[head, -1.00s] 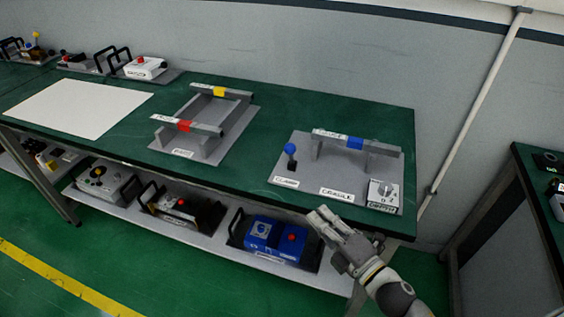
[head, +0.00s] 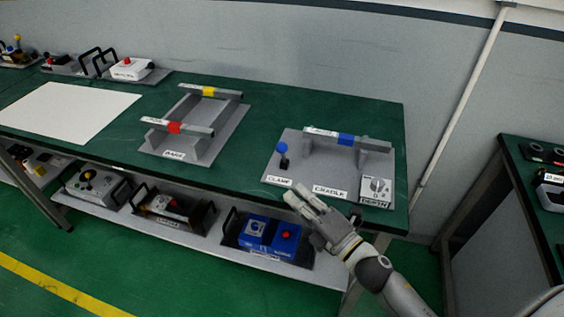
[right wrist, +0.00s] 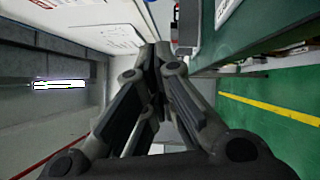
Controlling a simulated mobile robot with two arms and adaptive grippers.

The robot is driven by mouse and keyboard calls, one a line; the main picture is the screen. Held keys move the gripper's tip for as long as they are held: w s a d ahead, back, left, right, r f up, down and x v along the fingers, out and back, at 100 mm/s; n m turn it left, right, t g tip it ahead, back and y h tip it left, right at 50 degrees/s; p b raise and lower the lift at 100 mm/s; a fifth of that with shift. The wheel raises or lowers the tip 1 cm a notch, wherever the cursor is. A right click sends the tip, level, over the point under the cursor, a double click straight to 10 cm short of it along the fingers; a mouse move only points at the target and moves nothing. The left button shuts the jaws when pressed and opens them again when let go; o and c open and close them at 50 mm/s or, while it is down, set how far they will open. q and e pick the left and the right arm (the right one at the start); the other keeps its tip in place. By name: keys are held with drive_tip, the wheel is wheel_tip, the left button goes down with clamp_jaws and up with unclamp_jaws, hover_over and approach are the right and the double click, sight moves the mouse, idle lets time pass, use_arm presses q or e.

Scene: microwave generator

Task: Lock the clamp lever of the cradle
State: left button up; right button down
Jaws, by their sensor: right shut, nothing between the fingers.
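The cradle (head: 303,172) is a grey plate near the right end of the green table, with a grey bar with a blue band (head: 345,139) across its uprights. The clamp lever (head: 283,156) has a blue ball knob and stands roughly upright at the plate's left, behind the CLAMP label (head: 278,181). A DEPTH dial (head: 376,187) sits at the plate's right front. My right gripper (head: 294,194) is shut and empty, at the table's front edge, in front of the CLAMP and CRADLE labels and apart from the lever. It also shows in the right wrist view (right wrist: 158,50). My left gripper is not in view.
A rack (head: 205,150) with red-banded and yellow-banded bars stands left of the cradle. A white sheet (head: 70,112) lies further left. The lower shelf (head: 190,232) holds several devices, one of them blue (head: 268,236). Another table (head: 530,200) stands at right.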

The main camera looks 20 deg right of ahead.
sight(283, 155)
drive_tip(key=p+x, duration=0.1)
drive_tip(key=x, duration=0.1)
drive_tip(key=d+p+x, duration=0.1)
drive_tip(key=x, duration=0.2)
drive_tip(key=d+x, duration=0.1)
drive_tip(key=x, duration=0.2)
drive_tip(key=shift+w+a+r+p, duration=0.15)
drive_tip(key=shift+w+r+p, duration=0.25)
drive_tip(key=shift+w, duration=0.2)
drive_tip(key=shift+w+d, duration=0.3)
drive_tip(key=shift+w, duration=0.2)
